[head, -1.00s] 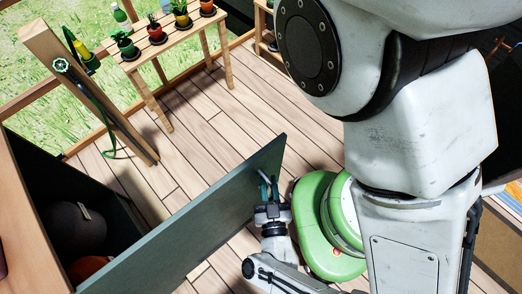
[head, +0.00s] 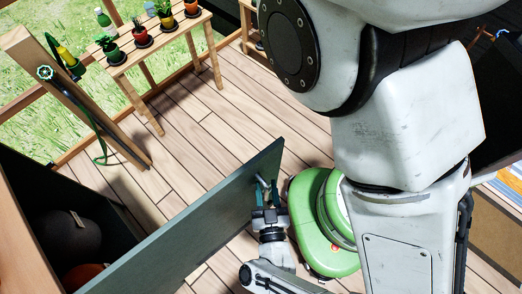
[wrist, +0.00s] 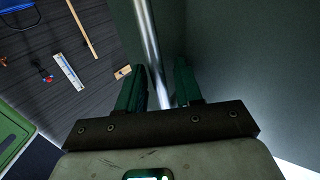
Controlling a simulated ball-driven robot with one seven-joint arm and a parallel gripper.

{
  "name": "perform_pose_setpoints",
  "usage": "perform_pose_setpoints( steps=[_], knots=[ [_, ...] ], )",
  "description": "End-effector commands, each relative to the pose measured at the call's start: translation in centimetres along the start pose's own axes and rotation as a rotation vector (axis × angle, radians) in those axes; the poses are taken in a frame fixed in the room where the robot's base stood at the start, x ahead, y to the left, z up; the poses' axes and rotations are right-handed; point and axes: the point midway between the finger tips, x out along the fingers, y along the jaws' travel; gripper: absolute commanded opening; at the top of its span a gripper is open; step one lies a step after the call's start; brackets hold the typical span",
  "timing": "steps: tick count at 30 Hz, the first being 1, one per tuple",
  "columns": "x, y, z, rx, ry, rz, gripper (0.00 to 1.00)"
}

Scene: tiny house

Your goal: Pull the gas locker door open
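The grey-green gas locker door (head: 190,225) stands swung well out from the locker (head: 25,195), whose dark inside shows at the lower left. The door's metal bar handle (head: 261,181) is near its free edge; the handle also shows in the wrist view (wrist: 150,45). My gripper (head: 265,193) is at the handle, on the door's outer side. In the wrist view its green fingers (wrist: 160,85) stand apart on either side of the bar, with a gap on the right side. Contact on the left side is unclear.
A dark round object (head: 70,235) and an orange one (head: 85,276) sit inside the locker. A wooden plant table (head: 150,45) and a post with a hose (head: 75,95) stand beyond the door. Wooden floor (head: 205,140) between is clear. My green base is close right of the door.

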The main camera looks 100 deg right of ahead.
Motion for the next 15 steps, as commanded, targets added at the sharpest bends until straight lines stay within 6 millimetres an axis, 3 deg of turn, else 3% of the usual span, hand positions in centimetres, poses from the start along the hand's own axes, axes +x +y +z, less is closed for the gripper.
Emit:
perform_pose_setpoints(
  steps=[7,15],
  knots=[
    [-1.5,0.0,0.2,0.000,-0.001,-0.001,0.35],
    [-6.6,0.0,0.4,-0.002,-0.004,0.000,0.35]
  ],
)
